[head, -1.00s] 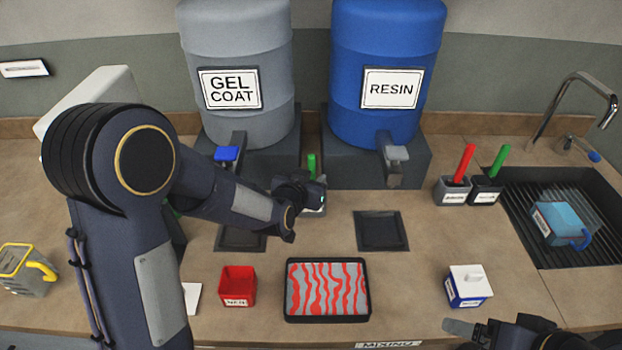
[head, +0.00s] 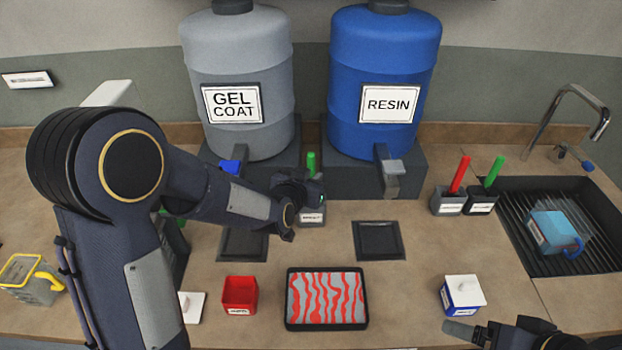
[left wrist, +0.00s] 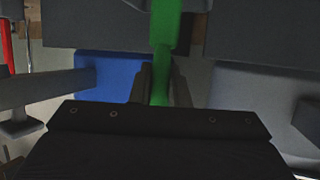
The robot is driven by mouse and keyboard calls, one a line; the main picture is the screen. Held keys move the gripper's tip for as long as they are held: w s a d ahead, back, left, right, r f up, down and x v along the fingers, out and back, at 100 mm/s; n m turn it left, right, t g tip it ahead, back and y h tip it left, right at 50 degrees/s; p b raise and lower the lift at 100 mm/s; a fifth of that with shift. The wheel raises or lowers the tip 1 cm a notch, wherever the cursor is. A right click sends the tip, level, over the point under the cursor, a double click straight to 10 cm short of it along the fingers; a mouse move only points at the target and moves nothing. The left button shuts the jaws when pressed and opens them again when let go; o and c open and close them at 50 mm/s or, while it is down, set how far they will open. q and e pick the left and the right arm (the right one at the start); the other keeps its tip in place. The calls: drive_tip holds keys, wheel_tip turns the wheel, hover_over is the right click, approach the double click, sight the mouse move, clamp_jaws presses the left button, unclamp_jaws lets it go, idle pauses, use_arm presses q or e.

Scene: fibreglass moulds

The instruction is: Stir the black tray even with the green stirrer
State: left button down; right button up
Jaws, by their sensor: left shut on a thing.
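The black tray (head: 327,325) lies at the front middle of the counter. Its grey fill shows uneven wavy red streaks. A green stirrer (head: 311,160) stands upright in a small labelled grey holder (head: 312,217) between the two drums. My left gripper (head: 318,188) is at that stirrer, and in the left wrist view its fingers are shut on the green handle (left wrist: 161,50). The stirrer's lower end is hidden. My right gripper (head: 462,331) is at the lower right, empty-looking; its finger gap is not clear.
The gel coat drum (head: 238,80) and resin drum (head: 384,80) stand behind. A red cup (head: 240,294) is left of the tray, a lidded blue-white box (head: 463,293) right. Red (head: 460,174) and green (head: 494,171) handles stand in holders near the sink (head: 520,250).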

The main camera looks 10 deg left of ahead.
sight(310, 157)
use_arm(q)
drive_tip(key=shift+r+p, duration=2.35)
drive_tip(key=shift+r, duration=1.05)
use_arm(e)
wheel_tip(310, 157, up, 5)
drive_tip(key=shift+r, duration=0.1)
use_arm(q)
drive_tip(key=shift+f, duration=0.1)
